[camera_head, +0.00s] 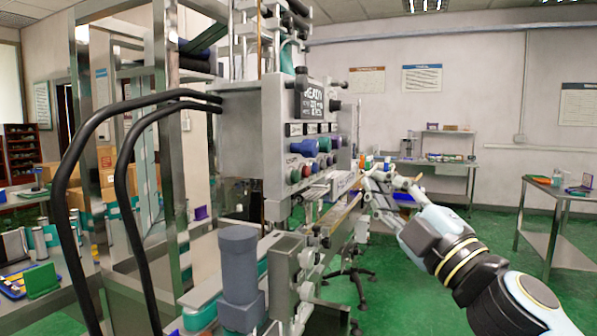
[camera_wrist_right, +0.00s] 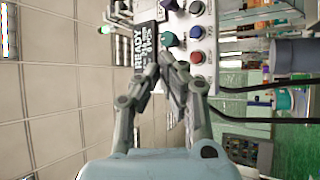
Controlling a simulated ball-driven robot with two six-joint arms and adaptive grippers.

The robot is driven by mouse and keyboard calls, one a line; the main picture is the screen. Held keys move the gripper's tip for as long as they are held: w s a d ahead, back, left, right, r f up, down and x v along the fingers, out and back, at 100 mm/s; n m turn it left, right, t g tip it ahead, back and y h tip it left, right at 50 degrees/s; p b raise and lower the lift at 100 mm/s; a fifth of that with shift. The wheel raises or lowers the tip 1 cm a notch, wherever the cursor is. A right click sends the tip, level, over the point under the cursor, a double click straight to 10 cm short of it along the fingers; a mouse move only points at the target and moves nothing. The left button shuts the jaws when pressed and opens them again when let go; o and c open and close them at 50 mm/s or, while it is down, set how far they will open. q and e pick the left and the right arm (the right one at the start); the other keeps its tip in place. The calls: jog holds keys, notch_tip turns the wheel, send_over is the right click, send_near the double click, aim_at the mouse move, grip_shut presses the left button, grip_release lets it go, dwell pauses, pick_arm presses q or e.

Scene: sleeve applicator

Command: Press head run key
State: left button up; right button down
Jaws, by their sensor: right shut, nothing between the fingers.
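My right gripper (camera_head: 363,176) is shut and empty, right of the panel in the head view. In the right wrist view the fingertips (camera_wrist_right: 163,62) overlap the panel's edge, near a dark teal key (camera_wrist_right: 168,40) and a red key (camera_wrist_right: 197,57). Contact cannot be told. My left gripper is not in view.
A dark display reading READY (camera_head: 312,98) is mounted on the panel. Black curved hoses (camera_head: 125,180) and a metal frame stand at the left. A grey cylinder (camera_head: 239,270) stands low in front.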

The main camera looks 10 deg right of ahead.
aim_at(295, 176)
jog(key=shift+a, duration=0.1)
jog(key=w+a, duration=0.5)
jog(key=a, duration=0.2)
dwell(0.4)
jog(key=shift+a+p, duration=0.2)
jog(key=shift+p, duration=0.1)
dwell(1.1)
